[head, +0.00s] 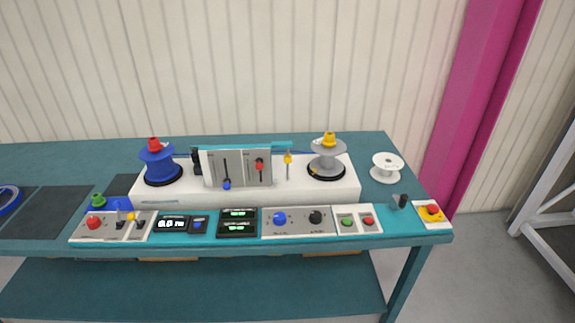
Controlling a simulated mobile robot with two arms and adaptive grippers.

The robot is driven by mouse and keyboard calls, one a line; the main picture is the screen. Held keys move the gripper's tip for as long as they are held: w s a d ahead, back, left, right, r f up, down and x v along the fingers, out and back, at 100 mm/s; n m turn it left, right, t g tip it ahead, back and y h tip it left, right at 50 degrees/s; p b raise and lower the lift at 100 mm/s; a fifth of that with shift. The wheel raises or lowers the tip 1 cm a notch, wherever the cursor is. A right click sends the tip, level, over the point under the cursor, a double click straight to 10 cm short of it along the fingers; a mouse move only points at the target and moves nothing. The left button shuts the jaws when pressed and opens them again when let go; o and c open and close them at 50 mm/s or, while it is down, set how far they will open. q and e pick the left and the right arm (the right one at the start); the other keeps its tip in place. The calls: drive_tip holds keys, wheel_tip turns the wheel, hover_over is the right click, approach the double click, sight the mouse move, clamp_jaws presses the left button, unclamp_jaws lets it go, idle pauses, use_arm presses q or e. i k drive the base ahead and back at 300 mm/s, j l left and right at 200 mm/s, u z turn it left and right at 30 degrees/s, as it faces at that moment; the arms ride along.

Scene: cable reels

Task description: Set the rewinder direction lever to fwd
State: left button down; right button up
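The rewinder (345,188) is a long white unit on the teal bench, with a blue reel (158,166) on the left and a grey reel (327,160) on the right. Its upright grey panel (238,176) has a slot lever with a blue knob (227,185) low down and one with a red knob (259,166) higher up. A yellow-tipped lever (287,159) stands right of the panel. The labels are too small to read, so I cannot tell which is the direction lever or its setting. Neither gripper is in view.
An empty white spool (387,166) lies at right.

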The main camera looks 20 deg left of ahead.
sight(131, 217)
drive_tip(key=u, duration=1.35)
